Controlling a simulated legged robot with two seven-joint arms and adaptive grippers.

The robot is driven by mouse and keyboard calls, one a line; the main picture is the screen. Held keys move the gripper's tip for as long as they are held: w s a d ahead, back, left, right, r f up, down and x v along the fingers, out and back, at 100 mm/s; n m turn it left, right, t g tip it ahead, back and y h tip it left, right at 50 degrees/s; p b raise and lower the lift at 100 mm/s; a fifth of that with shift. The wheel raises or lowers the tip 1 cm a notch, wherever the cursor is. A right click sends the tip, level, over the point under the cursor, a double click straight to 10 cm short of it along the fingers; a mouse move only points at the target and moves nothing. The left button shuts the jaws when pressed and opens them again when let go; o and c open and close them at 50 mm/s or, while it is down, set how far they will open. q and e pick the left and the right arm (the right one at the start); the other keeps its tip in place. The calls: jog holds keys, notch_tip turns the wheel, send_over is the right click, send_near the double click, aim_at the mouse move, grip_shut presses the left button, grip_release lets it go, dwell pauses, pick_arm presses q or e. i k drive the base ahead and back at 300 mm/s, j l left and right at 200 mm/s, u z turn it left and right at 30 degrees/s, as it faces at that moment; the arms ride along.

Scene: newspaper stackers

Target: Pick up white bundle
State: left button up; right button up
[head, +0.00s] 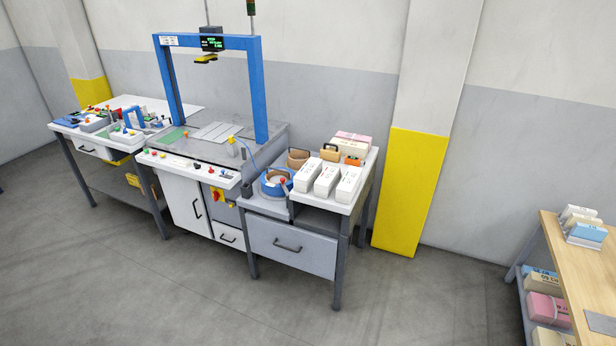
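White bundles stand in a row on the right-hand end of the workbench, in the middle of the head view. The left white bundle (308,174), the middle white bundle (327,179) and the right white bundle (348,184) lie side by side near the front edge of the white tabletop (328,206). I cannot tell which one the task names. Neither of my grippers shows in the head view.
A pink-and-white bundle (352,140), an orange item (353,160) and a blue tape reel (275,183) share that bench. A blue strapping arch (259,90) stands left. A yellow-based pillar (410,195) is right. A wooden table (580,262) stands far right. Open floor (200,295) lies in front.

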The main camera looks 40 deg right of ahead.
aim_at(323, 187)
jog(key=z, duration=1.55)
jog(key=i+l+u, duration=0.2)
jog(key=i+l, duration=0.4)
